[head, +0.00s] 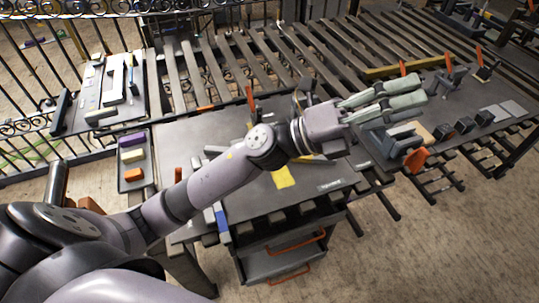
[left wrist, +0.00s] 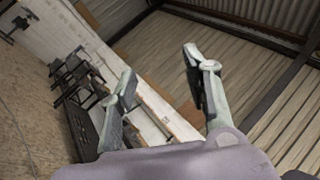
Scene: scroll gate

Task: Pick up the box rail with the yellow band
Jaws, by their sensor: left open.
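My left gripper (head: 418,92) is stretched out over the right part of the metal benches, with its fingers pointing right. It is open, and its two fingers stand apart with nothing between them in the left wrist view (left wrist: 160,72). I cannot make out for certain a box rail with a yellow band. A long yellowish bar (head: 402,69) lies across the slats just beyond the fingers, apart from them. A small yellow strip (head: 308,157) shows under my wrist, partly hidden by it. My right gripper is not in view.
The grey worktable (head: 335,185) holds a yellow sheet (head: 283,177). A tray (head: 122,179) with purple, yellow and orange blocks sits at left. A grey clamp-like tool and an orange piece (head: 416,160) lie below my gripper. Dark blocks (head: 465,125) stand at right. An ornate railing (head: 70,60) bounds the left.

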